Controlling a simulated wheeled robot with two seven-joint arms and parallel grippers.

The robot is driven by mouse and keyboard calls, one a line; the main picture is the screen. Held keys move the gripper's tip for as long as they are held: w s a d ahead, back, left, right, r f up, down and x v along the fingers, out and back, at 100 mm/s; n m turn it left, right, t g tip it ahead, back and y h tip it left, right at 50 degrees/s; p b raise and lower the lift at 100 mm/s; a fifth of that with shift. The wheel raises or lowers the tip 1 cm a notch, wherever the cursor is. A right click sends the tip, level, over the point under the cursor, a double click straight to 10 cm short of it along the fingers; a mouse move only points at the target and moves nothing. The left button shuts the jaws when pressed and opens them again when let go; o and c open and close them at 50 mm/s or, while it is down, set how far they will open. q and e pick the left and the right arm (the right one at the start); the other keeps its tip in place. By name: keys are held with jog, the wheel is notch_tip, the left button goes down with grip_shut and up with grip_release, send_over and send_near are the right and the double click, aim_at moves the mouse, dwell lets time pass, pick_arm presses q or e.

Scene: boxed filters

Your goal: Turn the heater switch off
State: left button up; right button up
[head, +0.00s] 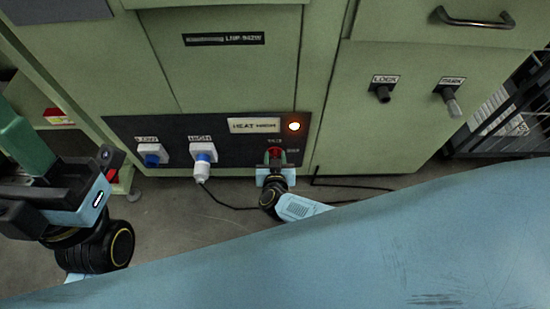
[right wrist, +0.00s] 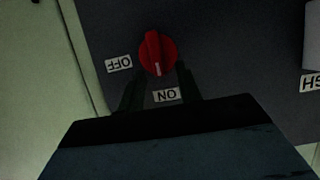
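The heater switch is a red rotary knob (right wrist: 157,53) with a white line on it that points toward the ON label (right wrist: 166,95). The OFF label (right wrist: 118,63) is to the left of the knob in the right wrist view. In the head view the knob (head: 275,153) is low on a dark panel, partly hidden by my gripper. My right gripper (right wrist: 159,75) is open, its two dark fingertips apart at either side of the knob's lower part; I cannot tell whether they touch it. My left gripper (head: 88,185) is at the left of the head view, away from the panel; its fingers are unclear.
An orange lamp (head: 294,126) glows beside the HEAT label (head: 254,125). A blue socket (head: 152,156) and a white plug (head: 202,165) with a cable are to the left. A LOCK knob (head: 382,92) and another knob (head: 450,102) are at upper right. Black cables lie on the floor.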

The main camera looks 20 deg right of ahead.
grip_shut()
dwell(0.4)
jog(key=shift+s+d+f+m+t+y, duration=0.15)
jog(key=shift+d+m+t+y, duration=0.45)
jog(key=shift+m, duration=0.55)
jog(key=shift+s+d+f+m+t+y, duration=0.1)
jog(key=shift+d+f+m+t+y, duration=0.15)
jog(key=shift+m+y, duration=0.75)
jog(key=shift+r+m, duration=0.1)
jog(key=shift+m, duration=0.15)
